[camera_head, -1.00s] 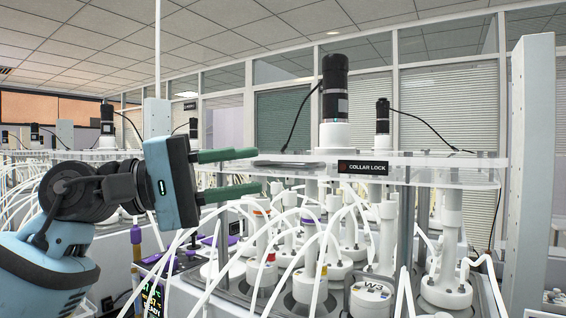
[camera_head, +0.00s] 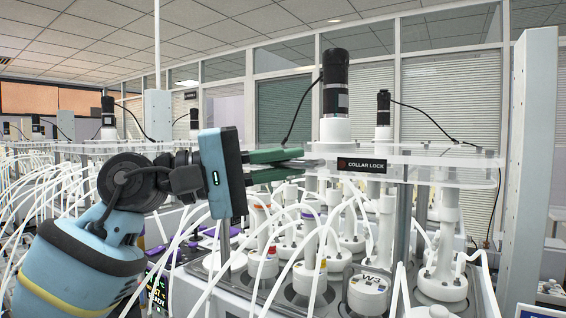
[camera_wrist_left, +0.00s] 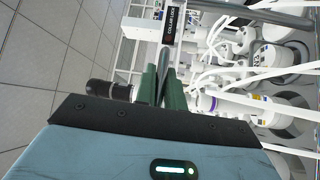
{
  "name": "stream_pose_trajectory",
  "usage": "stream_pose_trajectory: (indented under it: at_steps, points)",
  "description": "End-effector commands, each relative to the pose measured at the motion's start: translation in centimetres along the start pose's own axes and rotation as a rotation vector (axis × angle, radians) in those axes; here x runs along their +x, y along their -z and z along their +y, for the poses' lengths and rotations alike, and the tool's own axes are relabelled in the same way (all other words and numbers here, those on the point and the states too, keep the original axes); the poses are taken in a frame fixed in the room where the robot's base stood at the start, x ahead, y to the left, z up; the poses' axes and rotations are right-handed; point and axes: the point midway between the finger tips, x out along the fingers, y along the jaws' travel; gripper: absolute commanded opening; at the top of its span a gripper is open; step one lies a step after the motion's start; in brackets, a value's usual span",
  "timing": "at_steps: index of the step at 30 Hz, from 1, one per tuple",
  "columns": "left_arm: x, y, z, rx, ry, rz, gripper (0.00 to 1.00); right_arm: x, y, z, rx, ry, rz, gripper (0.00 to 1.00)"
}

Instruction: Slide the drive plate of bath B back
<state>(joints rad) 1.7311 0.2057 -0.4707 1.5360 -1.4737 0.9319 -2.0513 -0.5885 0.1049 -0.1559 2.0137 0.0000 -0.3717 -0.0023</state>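The drive plate (camera_head: 430,172) is a clear, flat plate with a black "COLLAR LOCK" label (camera_head: 361,166) on its front edge. It lies level above the white-capped vessels and has a black motor (camera_head: 335,85) standing over it. No letter naming the bath is readable. My right gripper is not in view.
Vessels with many looping white tubes crowd the space under the plate, including one marked W3 (camera_head: 368,290). A pale upright post (camera_head: 530,170) stands at the right. A second motor (camera_head: 383,110) stands further back. More tubed reactors fill the left background.

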Motion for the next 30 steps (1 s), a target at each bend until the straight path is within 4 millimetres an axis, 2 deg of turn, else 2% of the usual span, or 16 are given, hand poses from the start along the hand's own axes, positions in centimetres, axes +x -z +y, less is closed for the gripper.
stream_pose_trajectory:
  at_steps: [12,30]
  points:
    - [0.3,0.3,0.0,-0.002,0.000,0.000,0.00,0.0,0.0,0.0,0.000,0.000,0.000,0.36]
    - [5.5,5.7,-1.2,-0.001,-0.004,0.004,0.00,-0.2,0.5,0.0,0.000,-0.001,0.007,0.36]
